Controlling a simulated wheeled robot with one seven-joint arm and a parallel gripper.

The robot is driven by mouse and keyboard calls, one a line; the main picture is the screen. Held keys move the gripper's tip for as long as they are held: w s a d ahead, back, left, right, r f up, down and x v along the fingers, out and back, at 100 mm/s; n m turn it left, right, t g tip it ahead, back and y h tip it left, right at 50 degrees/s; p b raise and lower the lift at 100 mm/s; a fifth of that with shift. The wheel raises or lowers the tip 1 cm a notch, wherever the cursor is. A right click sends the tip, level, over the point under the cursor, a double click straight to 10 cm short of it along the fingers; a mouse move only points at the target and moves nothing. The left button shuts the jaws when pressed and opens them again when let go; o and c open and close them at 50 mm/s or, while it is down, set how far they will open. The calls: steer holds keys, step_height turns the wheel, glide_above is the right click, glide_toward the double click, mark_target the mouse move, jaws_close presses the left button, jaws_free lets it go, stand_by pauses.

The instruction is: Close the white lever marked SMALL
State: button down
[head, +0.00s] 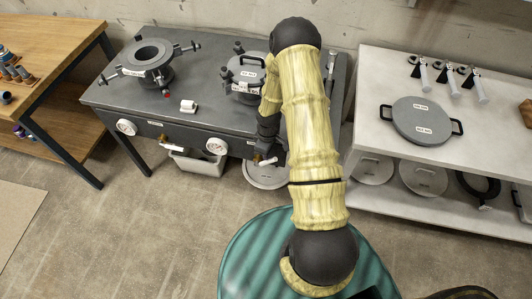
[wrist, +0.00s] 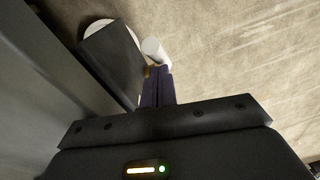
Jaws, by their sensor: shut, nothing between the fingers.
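A white lever (head: 265,162) with a brass-coloured valve end sticks out below the front of the dark bench (head: 205,114), under its right-hand part. Its marking is too small to read. My gripper (head: 264,150) is at that lever, low in front of the bench face, and my arm partly hides the area. In the wrist view my gripper (wrist: 154,72) has its fingers together with nothing between them. The white lever (wrist: 153,48) lies just beyond the fingertips, with a bit of brass beside them. I cannot tell whether they touch.
A second valve (head: 164,139) and round gauges (head: 217,146) are on the bench front. A pale bin (head: 198,163) is below. A pale shelf (head: 368,100) with a grey lid stands right.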

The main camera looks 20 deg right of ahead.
step_height(320, 180, up, 11)
steer(key=d+p, duration=0.1)
steer(key=d, duration=0.1)
steer(key=shift+d+r, duration=0.15)
steer(key=shift+r, duration=0.05)
stand_by(0.4)
steer(key=s+a+r+m+t, duration=0.1)
steer(key=s+a+r+m, duration=0.3)
steer(key=r, duration=0.6)
steer(key=s+a+r+m+t, duration=0.1)
steer(key=s+a+r+m, duration=0.3)
steer(key=s+r, duration=0.5)
steer(key=shift+s+a+r+m+t+h, duration=0.15)
steer(key=shift+a+r+m+t+h, duration=0.2)
steer(key=shift+a+r, duration=0.35)
